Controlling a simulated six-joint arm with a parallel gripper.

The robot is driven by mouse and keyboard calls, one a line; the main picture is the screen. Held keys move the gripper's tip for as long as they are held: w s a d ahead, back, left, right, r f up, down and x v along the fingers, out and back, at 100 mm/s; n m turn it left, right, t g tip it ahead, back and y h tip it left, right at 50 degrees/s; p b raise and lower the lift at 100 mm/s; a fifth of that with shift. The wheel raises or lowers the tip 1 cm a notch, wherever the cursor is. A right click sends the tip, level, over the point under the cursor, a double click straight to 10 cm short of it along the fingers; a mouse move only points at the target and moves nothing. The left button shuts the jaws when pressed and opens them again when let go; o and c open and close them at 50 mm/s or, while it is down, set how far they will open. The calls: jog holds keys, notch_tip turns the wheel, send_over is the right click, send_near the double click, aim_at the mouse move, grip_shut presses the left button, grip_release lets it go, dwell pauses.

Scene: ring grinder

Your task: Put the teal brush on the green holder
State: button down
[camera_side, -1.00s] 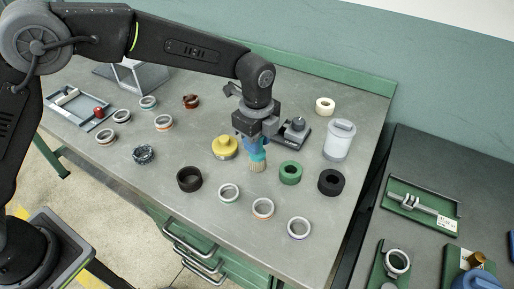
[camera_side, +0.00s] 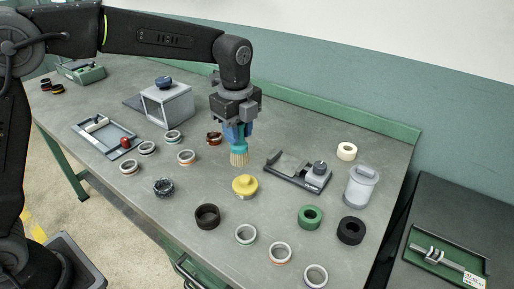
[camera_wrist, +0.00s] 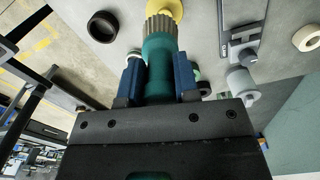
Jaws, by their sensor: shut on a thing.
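My gripper (camera_side: 237,130) is shut on the teal brush (camera_side: 239,146), between its two blue fingers. The brush hangs upright with its tan bristles downward, seemingly above the table, behind the yellow-knobbed piece in the side view. In the wrist view the teal handle (camera_wrist: 160,65) sits between the fingers of my gripper (camera_wrist: 160,80), bristles pointing away. The green holder, a thick green ring (camera_side: 311,217), lies on the table to the right and nearer the front, apart from the brush. It is mostly hidden behind a finger in the wrist view.
The yellow piece (camera_side: 245,186) is just in front of the brush. A dark grey fixture (camera_side: 298,172) stands to its right. A black ring (camera_side: 351,230) and a grey lidded jar (camera_side: 361,187) flank the green ring. Several pale rings lie in front.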

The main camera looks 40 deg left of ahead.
jog(key=shift+w+a+r, duration=0.1)
jog(key=shift+a+r, duration=0.05)
jog(key=shift+r, duration=0.15)
jog(key=w+d+r+m, duration=0.2)
jog(key=d+r+m, duration=0.15)
jog(key=d, duration=0.45)
jog(key=shift+m, duration=0.55)
jog(key=shift+s+d+f, duration=0.2)
jog(key=shift+d+f, duration=2.6)
jog(key=shift+d, duration=0.05)
jog(key=shift+s+d+f, duration=0.15)
jog(key=shift+d+f, duration=2.6)
jog(key=shift+d, duration=0.1)
jog(key=shift+f, duration=0.15)
jog(key=c, duration=0.9)
grip_release()
jog(key=shift+o, duration=0.2)
